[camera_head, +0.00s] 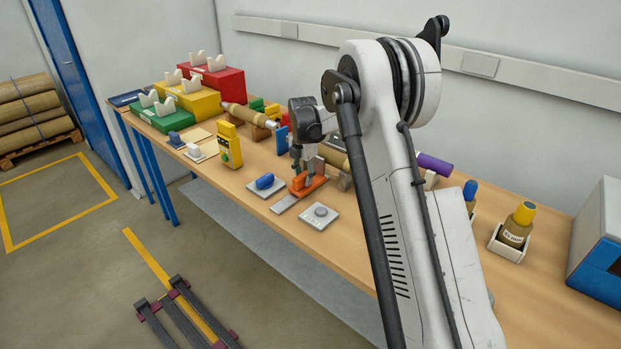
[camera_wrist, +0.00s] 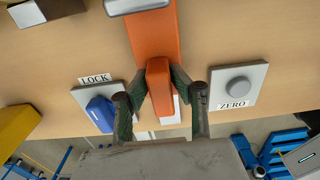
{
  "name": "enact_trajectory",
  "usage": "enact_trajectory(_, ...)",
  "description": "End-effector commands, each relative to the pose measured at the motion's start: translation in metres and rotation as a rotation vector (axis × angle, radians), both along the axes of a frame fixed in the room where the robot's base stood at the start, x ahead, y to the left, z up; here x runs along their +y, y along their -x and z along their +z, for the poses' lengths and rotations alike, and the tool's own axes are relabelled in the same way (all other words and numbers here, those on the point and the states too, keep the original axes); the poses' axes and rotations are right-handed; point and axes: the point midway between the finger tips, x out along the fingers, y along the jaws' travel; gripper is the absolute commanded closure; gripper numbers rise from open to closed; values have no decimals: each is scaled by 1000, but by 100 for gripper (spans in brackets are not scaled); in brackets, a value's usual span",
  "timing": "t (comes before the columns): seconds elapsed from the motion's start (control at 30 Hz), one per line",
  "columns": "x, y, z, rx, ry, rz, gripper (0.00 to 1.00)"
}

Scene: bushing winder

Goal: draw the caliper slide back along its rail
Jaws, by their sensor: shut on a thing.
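The orange caliper slide (camera_head: 308,187) sits on its flat grey rail (camera_head: 284,205) on the wooden bench. In the wrist view the orange slide (camera_wrist: 150,30) runs up the middle with a raised orange grip block near its lower end. My gripper (camera_wrist: 159,84) is shut on this block, one finger on each side. In the head view my gripper (camera_head: 300,168) points down onto the slide from above. The rail's near end shows toward the bench's front edge. In the wrist view most of the rail is hidden under the slide and fingers.
A LOCK plate with a blue knob (camera_wrist: 101,111) lies left of the slide; a ZERO plate with a grey button (camera_wrist: 237,87) lies right. Both are close to the fingers. A yellow device (camera_head: 229,146) stands further left, and a bottle (camera_head: 518,225) stands at the right.

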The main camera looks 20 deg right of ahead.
Motion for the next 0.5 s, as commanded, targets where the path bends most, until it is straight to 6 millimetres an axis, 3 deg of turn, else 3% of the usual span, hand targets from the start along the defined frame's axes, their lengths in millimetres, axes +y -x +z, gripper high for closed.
enact_trajectory(0.5, 20, 11, 0, 0, -1, 1, 100)
